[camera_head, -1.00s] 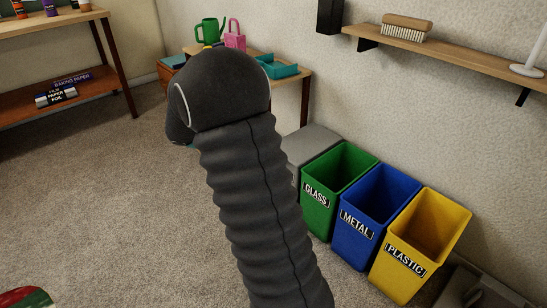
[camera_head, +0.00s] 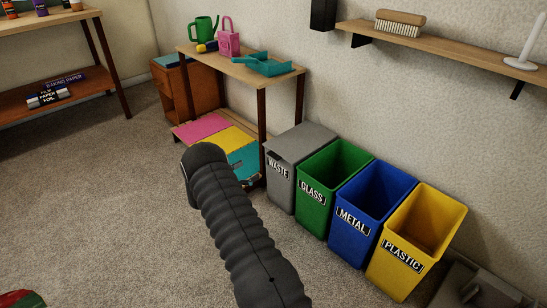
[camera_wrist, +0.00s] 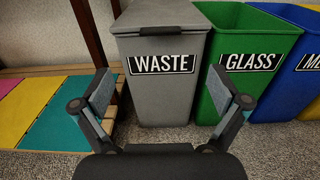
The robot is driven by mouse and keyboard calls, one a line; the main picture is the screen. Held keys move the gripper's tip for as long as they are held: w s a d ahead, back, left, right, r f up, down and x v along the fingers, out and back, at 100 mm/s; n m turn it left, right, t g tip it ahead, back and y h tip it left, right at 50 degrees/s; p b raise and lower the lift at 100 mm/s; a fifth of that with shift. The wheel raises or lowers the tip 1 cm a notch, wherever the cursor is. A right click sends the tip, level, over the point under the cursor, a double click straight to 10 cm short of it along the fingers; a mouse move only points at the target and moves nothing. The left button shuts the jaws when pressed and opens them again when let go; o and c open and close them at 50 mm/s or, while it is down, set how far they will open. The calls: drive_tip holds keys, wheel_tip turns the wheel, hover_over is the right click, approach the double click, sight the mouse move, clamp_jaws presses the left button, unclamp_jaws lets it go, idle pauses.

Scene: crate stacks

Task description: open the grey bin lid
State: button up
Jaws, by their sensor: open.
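The grey bin (camera_head: 281,187) labelled WASTE stands at the left end of the bin row, with its flat grey lid (camera_head: 301,141) closed on top. In the wrist view the grey bin (camera_wrist: 163,92) fills the upper middle, and its lid (camera_wrist: 160,14) shows along the top edge. My gripper (camera_wrist: 160,100) is open and empty, its two fingers spread in front of the bin's front face, below the lid. I see no contact with the bin. In the head view my arm hides the gripper.
Open green GLASS (camera_head: 334,185), blue METAL (camera_head: 370,215) and yellow PLASTIC (camera_head: 417,240) bins stand to the right of the grey bin. A wooden table (camera_head: 240,70) stands behind to its left, with coloured panels (camera_head: 230,139) below. Carpet in front is free.

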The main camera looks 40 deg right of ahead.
sight(274, 155)
drive_tip(key=d, duration=0.9)
drive_tip(key=w+d, duration=0.1)
drive_tip(key=d, duration=0.3)
drive_tip(key=shift+d, duration=0.35)
drive_tip(key=c, duration=1.4)
drive_tip(key=shift+c, duration=1.4)
drive_tip(key=shift+r, duration=0.2)
